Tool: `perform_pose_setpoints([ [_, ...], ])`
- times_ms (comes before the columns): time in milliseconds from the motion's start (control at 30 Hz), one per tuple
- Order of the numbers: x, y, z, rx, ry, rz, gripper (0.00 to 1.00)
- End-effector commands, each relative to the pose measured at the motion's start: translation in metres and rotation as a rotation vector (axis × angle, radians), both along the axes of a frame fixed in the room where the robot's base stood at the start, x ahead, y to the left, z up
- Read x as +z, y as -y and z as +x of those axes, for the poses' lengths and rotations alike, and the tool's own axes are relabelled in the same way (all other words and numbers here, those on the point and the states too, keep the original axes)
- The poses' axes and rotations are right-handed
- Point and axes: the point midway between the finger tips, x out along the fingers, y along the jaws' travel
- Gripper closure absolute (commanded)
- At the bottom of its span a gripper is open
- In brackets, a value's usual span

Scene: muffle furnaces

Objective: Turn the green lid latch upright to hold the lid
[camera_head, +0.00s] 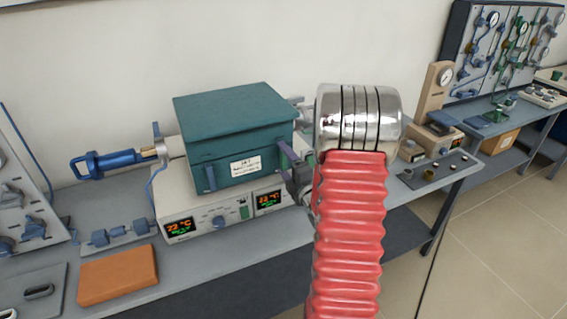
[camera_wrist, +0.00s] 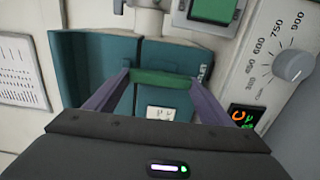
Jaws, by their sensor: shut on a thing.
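The teal furnace box (camera_head: 225,120) sits on a white control unit; its lid seam runs across the front. In the wrist view the box (camera_wrist: 75,70) is turned on its side, with the seam upright in the picture. The green lid latch (camera_wrist: 162,79) lies between my purple fingertips, its long side across the picture, roughly square to the seam. My gripper (camera_wrist: 160,79) is shut on it. In the head view my gripper (camera_head: 287,153) is at the right end of the box front, and the green latch cannot be made out there. A blue-purple latch (camera_head: 210,178) shows farther left.
The control unit (camera_head: 190,217) has lit displays and a knob (camera_wrist: 295,65) close to my gripper. A blue-handled rod (camera_head: 105,163) sticks out on the left. An orange block (camera_head: 118,274) lies on the bench at front left. My red-sleeved arm covers the bench to the right.

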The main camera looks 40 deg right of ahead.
Motion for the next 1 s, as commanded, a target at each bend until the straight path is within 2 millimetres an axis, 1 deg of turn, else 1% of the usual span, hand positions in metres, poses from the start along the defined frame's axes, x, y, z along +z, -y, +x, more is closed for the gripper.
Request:
perform_pose_setpoints([
  [33,-0.0028,-0.0048,0.0016,0.011,-0.007,-0.002,0.48],
  [367,-0.0035,-0.0047,0.0013,0.011,-0.01,-0.004,0.47],
  [400,-0.0035,-0.0046,0.0013,0.011,-0.01,-0.004,0.24],
  [600,-0.0025,-0.0029,0.0007,0.007,-0.008,-0.005,0.1],
  [667,-0.0021,-0.0023,0.0005,0.005,-0.007,-0.004,0.06],
  [1000,-0.0013,-0.0014,-0.0032,0.001,-0.005,-0.005,0.06],
])
